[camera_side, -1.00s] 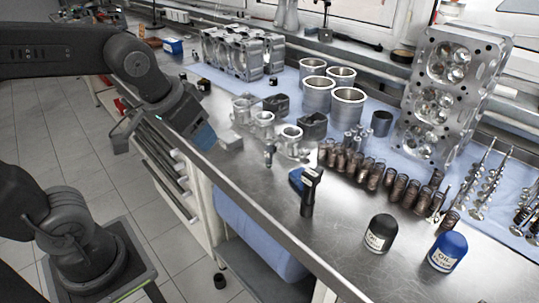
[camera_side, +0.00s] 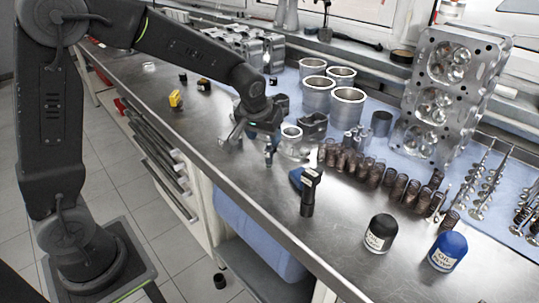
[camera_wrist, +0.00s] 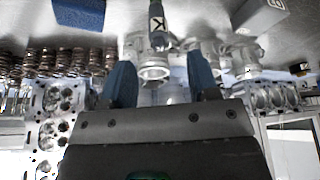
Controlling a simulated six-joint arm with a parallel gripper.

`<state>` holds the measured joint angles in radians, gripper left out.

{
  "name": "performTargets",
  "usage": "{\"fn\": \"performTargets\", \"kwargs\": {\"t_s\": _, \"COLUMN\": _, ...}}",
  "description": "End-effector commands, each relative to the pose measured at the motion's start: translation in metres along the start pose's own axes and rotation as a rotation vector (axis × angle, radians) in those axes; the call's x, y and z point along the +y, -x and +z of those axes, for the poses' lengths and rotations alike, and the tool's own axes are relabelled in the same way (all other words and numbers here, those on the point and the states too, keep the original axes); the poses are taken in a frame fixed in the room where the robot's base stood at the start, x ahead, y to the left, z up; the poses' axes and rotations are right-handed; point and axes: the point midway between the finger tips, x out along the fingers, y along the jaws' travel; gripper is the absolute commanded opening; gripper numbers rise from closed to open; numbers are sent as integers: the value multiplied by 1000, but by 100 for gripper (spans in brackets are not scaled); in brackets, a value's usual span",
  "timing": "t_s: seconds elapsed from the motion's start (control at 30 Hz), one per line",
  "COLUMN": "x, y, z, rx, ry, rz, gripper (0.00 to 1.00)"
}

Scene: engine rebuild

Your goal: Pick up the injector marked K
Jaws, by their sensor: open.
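The injector marked K (camera_wrist: 157,24) shows at the top middle of the wrist view, a slim dark blue and grey piece with a white label bearing a black K. My gripper (camera_wrist: 159,64) is open, its two blue fingers spread to either side. The injector lies beyond the fingertips, roughly centred on the gap and apart from both fingers. In the side view my gripper (camera_side: 253,140) is low over the bench by the metal pistons.
Metal pistons (camera_wrist: 153,70) stand close by the injector. A grey block (camera_wrist: 260,15) is at the upper right of the wrist view. A blue block (camera_wrist: 78,14) is at its upper left. Valve springs (camera_side: 362,168) stand right of my gripper. The bench front (camera_side: 240,185) is clear.

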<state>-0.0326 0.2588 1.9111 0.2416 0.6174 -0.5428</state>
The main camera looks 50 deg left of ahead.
Motion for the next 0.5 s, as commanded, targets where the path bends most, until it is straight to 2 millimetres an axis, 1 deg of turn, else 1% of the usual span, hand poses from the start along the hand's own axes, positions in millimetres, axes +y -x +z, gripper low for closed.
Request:
{"fn": "performTargets", "kwargs": {"t_s": 0.03, "x": 0, "y": -9, "z": 0, "rx": -4, "ry": 1, "rz": -2, "gripper": 55}}
{"fn": "performTargets", "kwargs": {"t_s": 0.1, "x": 0, "y": -17, "z": 0, "rx": -2, "ry": 1, "rz": -1, "gripper": 55}}
{"fn": "performTargets", "kwargs": {"t_s": 0.33, "x": 0, "y": -33, "z": -1, "rx": -1, "ry": -1, "rz": -1, "gripper": 55}}
{"fn": "performTargets", "kwargs": {"t_s": 0.5, "x": 2, "y": -59, "z": -2, "rx": -4, "ry": 0, "rz": -1, "gripper": 55}}
